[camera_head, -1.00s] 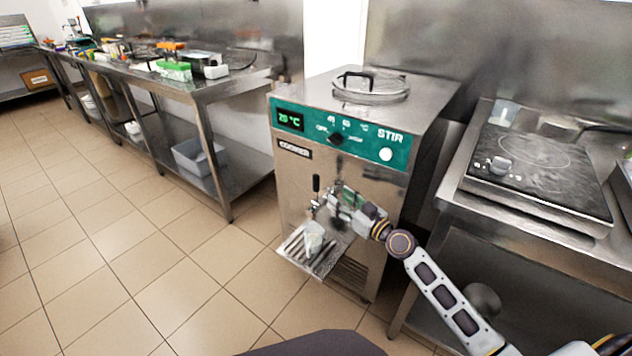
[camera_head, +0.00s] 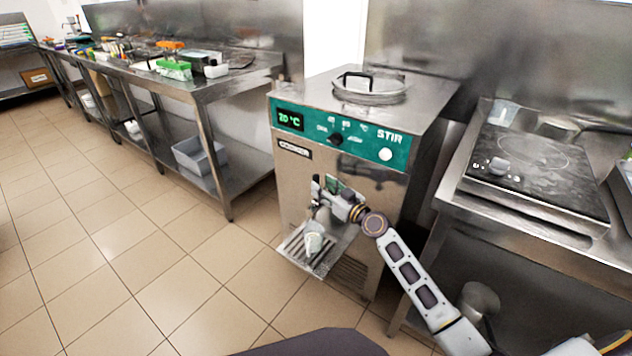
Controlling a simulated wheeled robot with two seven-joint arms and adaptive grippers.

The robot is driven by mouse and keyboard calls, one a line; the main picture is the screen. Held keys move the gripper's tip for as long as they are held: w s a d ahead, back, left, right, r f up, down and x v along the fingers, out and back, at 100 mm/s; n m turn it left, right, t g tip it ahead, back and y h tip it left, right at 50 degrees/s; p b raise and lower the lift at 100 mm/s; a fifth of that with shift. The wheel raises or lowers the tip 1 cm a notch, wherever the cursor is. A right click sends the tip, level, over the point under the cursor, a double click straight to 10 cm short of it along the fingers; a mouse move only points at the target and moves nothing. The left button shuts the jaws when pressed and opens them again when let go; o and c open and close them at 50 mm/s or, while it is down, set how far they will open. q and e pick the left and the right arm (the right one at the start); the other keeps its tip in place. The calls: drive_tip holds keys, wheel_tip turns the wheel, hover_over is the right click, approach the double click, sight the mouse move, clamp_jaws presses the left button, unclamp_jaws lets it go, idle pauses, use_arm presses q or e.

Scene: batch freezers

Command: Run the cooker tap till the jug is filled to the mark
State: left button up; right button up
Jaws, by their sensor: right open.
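The cooker (camera_head: 345,140) is a steel box with a teal panel reading 20 °C and a round lid on top. Its tap (camera_head: 316,188) has a dark upright lever on the front. The jug (camera_head: 314,238), small and translucent, stands on the slatted drip tray (camera_head: 296,247) below the tap. I cannot make out its mark or its level. My right gripper (camera_head: 325,198) is open at the tap, close to the lever; whether it touches is too small to tell. My left gripper is out of view.
A steel bench with a hot plate (camera_head: 530,165) stands close on the right, beside my right arm. A long steel table (camera_head: 225,85) with various items runs along the left, with a grey bin (camera_head: 195,157) on its lower shelf. The tiled floor in front is clear.

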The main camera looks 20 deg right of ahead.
sight(316, 181)
drive_tip(key=shift+x, duration=2.2)
drive_tip(key=shift+c, duration=0.4)
clamp_jaws()
